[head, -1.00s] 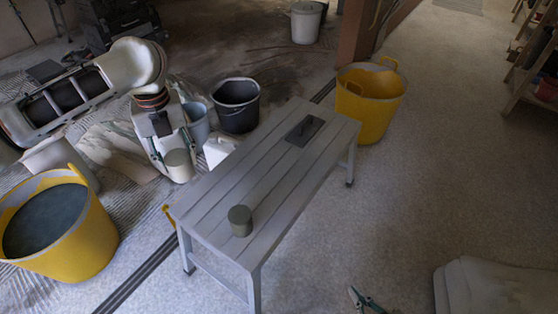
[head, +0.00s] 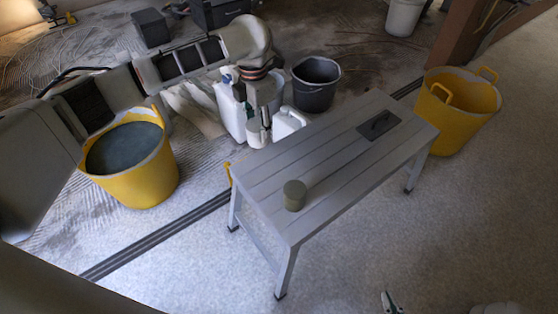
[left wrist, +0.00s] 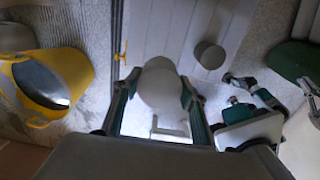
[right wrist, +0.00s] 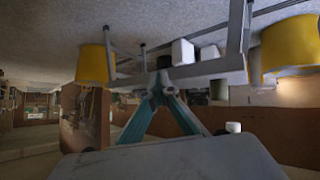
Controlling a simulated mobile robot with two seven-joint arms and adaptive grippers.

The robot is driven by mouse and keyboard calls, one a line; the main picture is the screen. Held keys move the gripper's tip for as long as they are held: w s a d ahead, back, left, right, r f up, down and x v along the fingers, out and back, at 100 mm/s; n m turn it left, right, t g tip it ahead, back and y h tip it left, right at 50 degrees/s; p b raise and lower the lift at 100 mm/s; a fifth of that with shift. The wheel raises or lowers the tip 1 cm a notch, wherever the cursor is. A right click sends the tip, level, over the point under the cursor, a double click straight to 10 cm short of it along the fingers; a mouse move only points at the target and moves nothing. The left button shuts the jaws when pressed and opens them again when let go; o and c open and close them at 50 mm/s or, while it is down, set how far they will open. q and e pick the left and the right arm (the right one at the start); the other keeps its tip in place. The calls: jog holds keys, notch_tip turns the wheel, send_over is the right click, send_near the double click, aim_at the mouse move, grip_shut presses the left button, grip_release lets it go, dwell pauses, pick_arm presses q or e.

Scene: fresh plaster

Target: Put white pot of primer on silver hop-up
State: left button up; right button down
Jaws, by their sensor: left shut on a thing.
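The white pot of primer (head: 257,133) is held in my left gripper (head: 260,117), just beyond the left end of the silver hop-up (head: 330,165). In the left wrist view the pot (left wrist: 161,88) sits between the two fingers, and the hop-up's slats (left wrist: 155,30) show behind it. The hop-up stands upright on the floor, with a grey-green tin (head: 295,195) near its front end and a dark trowel (head: 380,124) at its far end. My right gripper (head: 391,303) is low at the bottom edge; in the right wrist view its fingertips (right wrist: 160,82) come together, empty.
A yellow tub of dark liquid (head: 130,160) stands at left and another yellow tub (head: 458,108) beyond the hop-up's right end. A black bucket (head: 315,84) and a white jerrycan (head: 288,122) stand close behind the hop-up. Floor at the front right is mostly clear.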

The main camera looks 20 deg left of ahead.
pick_arm(q)
notch_tip(320, 180, down, 18)
jog(key=b, duration=0.5)
jog(key=shift+s+b, duration=0.15)
jog(key=shift+b, duration=0.15)
jog(key=shift+f, duration=0.6)
jog(key=shift+c, duration=0.5)
jog(key=shift+w+r, duration=0.1)
jog(key=shift+w, duration=0.1)
jog(key=o, duration=0.9)
jog(key=shift+f, duration=0.25)
jog(key=o, duration=0.4)
pick_arm(e)
jog(key=a, duration=0.1)
jog(key=w+a, duration=0.1)
jog(key=a+y, duration=0.1)
jog(key=shift+w+a+r, duration=0.15)
jog(key=shift+a+r, duration=0.15)
jog(key=shift+r, duration=0.1)
